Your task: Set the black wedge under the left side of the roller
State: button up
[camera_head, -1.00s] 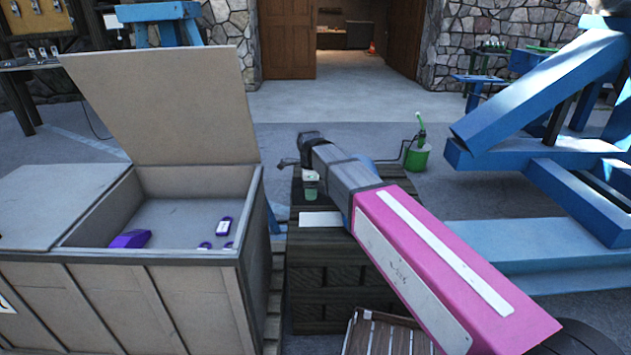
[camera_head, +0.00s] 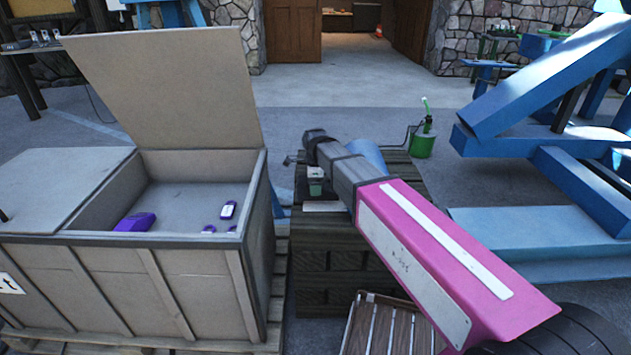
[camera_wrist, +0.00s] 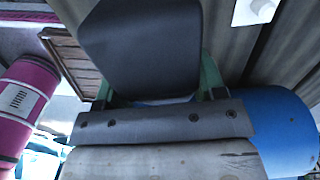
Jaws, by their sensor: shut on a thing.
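My gripper (camera_wrist: 158,88), with green fingers, is shut on the black wedge (camera_wrist: 140,45), a dark, smooth block filling the upper middle of the wrist view. In the head view the wedge (camera_head: 318,193) is a small dark shape below the green fingers, over the dark wooden block (camera_head: 330,265). A blue cylinder, apparently the roller (camera_wrist: 285,130), lies right of my gripper in the wrist view. In the head view the roller (camera_head: 369,155) shows only partly behind my arm. Whether the wedge touches the roller or the block cannot be told.
A flat white piece (camera_head: 323,207) lies on the block, near the wedge. An open crate (camera_head: 255,210) with purple items stands left. A slatted wooden box (camera_head: 375,325) is at the front. A green can (camera_head: 421,145) and blue frame (camera_head: 545,150) stand right.

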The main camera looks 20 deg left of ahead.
aim_at(325, 192)
jog(key=shift+f, duration=1.7)
jog(key=shift+w+d, duration=0.25)
jog(key=shift+d, duration=0.6)
jog(key=shift+w+d, duration=0.25)
jog(key=shift+d, duration=0.55)
jog(key=o, duration=1.3)
jog(key=shift+o, duration=0.2)
